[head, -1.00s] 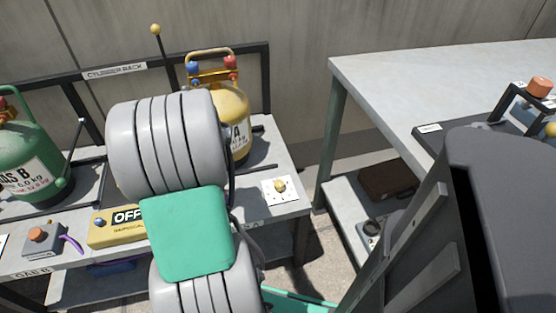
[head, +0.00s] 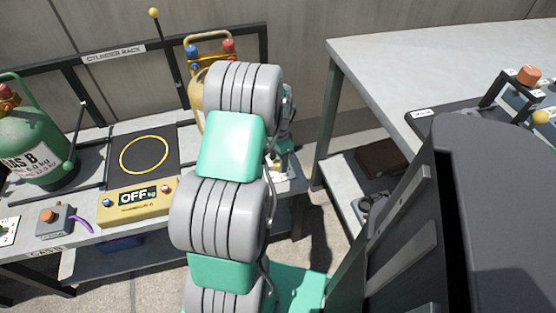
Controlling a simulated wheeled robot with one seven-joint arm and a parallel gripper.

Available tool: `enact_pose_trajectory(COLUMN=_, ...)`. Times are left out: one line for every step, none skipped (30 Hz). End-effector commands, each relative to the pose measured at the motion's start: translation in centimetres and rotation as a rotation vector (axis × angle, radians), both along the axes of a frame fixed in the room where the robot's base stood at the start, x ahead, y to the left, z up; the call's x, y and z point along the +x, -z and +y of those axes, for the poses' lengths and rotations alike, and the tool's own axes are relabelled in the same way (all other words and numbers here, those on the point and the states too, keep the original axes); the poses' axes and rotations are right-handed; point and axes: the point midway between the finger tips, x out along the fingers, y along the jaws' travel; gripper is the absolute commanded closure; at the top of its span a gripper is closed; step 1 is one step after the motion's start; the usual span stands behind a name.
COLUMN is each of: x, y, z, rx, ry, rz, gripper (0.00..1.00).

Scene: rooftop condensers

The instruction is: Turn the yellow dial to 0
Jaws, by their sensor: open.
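The yellow dial sits on a small white plate (head: 286,182) at the right end of the cylinder rack bench. My arm and gripper now cover most of the plate, and I cannot make out the dial's pointer or its setting. My gripper (head: 284,152) shows only in part behind my grey and green arm links, right above the plate. Its jaws are open. I cannot tell whether they touch the dial or are around it.
A yellow scale (head: 139,201) reading OFF stands left of my arm, with a green cylinder (head: 30,145) beyond it. A yellow cylinder (head: 196,100) is partly hidden behind my arm. A grey table (head: 440,75) stands at right. An orange-button box (head: 54,220) is front left.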

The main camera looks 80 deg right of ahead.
Motion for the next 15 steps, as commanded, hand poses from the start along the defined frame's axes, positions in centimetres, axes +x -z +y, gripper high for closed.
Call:
enact_pose_trajectory(x=0.01, y=-0.05, z=-0.01, rx=0.0, ry=0.0, rz=0.0, gripper=0.47)
enact_pose_trajectory(x=0.01, y=-0.05, z=0.0, rx=0.0, ry=-0.001, rz=0.0, gripper=0.47)
enact_pose_trajectory(x=0.01, y=-0.06, z=0.0, rx=0.0, ry=-0.001, rz=0.0, gripper=0.48)
enact_pose_trajectory(x=0.02, y=-0.06, z=0.01, rx=0.0, ry=-0.001, rz=0.0, gripper=0.51)
enact_pose_trajectory(x=0.02, y=-0.06, z=0.01, rx=0.0, ry=-0.001, rz=0.0, gripper=0.53)
enact_pose_trajectory(x=0.03, y=-0.07, z=0.0, rx=0.0, ry=-0.001, rz=0.0, gripper=0.56)
enact_pose_trajectory(x=0.03, y=-0.07, z=0.0, rx=0.0, ry=-0.001, rz=0.0, gripper=0.59)
enact_pose_trajectory(x=0.03, y=-0.07, z=0.0, rx=0.0, ry=-0.001, rz=0.0, gripper=0.61)
enact_pose_trajectory(x=0.03, y=-0.07, z=0.0, rx=0.0, ry=-0.001, rz=0.0, gripper=0.65)
enact_pose_trajectory(x=0.03, y=-0.08, z=0.0, rx=0.0, ry=-0.001, rz=0.0, gripper=0.67)
enact_pose_trajectory(x=0.03, y=-0.08, z=0.0, rx=0.0, ry=-0.001, rz=0.0, gripper=0.69)
enact_pose_trajectory(x=0.03, y=-0.08, z=0.0, rx=0.0, ry=-0.001, rz=0.0, gripper=0.73)
enact_pose_trajectory(x=0.03, y=-0.08, z=0.0, rx=0.0, ry=-0.001, rz=0.0, gripper=0.75)
enact_pose_trajectory(x=0.03, y=-0.09, z=0.0, rx=0.0, ry=-0.001, rz=0.0, gripper=0.78)
enact_pose_trajectory(x=0.04, y=-0.09, z=-0.01, rx=0.0, ry=-0.001, rz=0.0, gripper=0.81)
